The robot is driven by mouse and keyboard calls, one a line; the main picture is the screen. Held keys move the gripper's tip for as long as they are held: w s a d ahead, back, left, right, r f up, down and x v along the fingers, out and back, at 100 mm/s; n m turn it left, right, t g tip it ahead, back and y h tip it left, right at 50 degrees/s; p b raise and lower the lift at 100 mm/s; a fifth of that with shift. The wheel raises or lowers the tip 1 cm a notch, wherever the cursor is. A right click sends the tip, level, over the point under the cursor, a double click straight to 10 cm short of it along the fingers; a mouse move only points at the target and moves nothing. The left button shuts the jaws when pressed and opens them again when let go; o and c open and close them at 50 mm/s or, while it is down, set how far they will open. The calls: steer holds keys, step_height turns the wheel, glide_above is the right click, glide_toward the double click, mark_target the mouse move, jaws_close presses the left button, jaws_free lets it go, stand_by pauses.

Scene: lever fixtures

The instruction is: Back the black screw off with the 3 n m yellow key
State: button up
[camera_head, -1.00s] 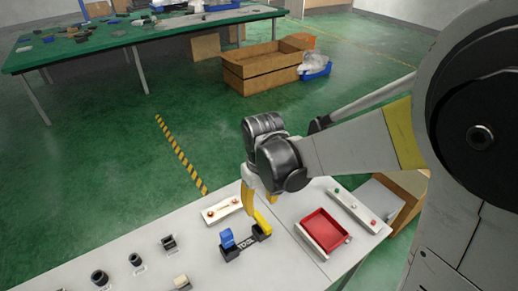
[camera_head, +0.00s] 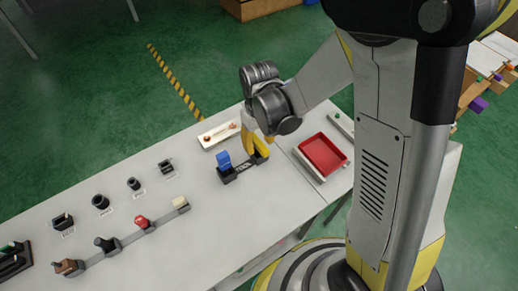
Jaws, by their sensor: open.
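The yellow key (camera_head: 262,149) stands in the right end of a black tool holder (camera_head: 240,171) on the white table. A blue key (camera_head: 223,160) stands in the holder's left end. My gripper (camera_head: 257,146) is open, pointing down right at the yellow key; its yellow finger overlaps the key in the picture, and I cannot tell whether they touch. Several black fixtures stand in a row to the left, among them a squarish one (camera_head: 166,166) and a round one (camera_head: 134,184). I cannot tell which is the black screw.
A red tray (camera_head: 323,153) lies right of the holder. A white panel with small buttons (camera_head: 218,134) lies behind it. A strip with a red knob (camera_head: 141,222) and other controls runs along the table's front left. Bare tabletop lies around the holder.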

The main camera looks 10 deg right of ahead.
steer(key=shift+f, duration=0.3)
stand_by(0.5)
jaws_close()
